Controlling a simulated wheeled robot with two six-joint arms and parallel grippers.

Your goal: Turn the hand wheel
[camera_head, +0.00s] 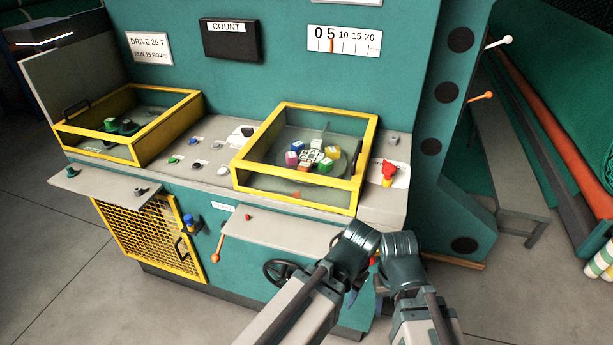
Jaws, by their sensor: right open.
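The hand wheel (281,272) is a dark spoked wheel on the teal front of the machine, below the grey ledge. Part of its right side is covered by my grey arm link. My right arm comes in from the bottom and bends at the dark joints near the ledge's right end. My right gripper (356,294) shows only in part between the arm links, to the right of the wheel and apart from it. It is open, and I see nothing held in it. My left gripper is not in view.
An orange lever (219,246) and a yellow mesh door (154,238) are left of the wheel. The grey ledge (285,231) juts out above it. Two yellow-framed clear boxes and a red knob (388,171) are on top. The floor in front is clear.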

